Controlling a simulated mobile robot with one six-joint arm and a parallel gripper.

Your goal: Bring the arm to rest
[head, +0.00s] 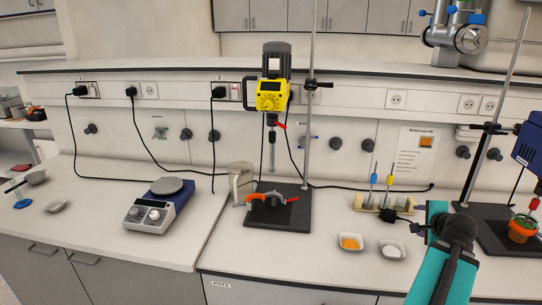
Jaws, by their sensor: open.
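My arm, with teal links and a dark joint, rises from the bottom right of the head view over the front of the right-hand bench. My gripper (391,215) is a small dark shape at the arm's left side, open, with nothing seen in it. It shows in front of the rack (363,203) of probes or tubes with blue and yellow tops. Its fingers are too small to make out clearly, and its height above the bench cannot be told.
White dishes with orange powder (351,241) and pale powder (392,249) lie below the gripper in the picture. A yellow stirrer (272,95) on a stand (293,210), a hotplate (160,205) and a beaker (241,181) stand further left. A blue stirrer (528,143) stands right.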

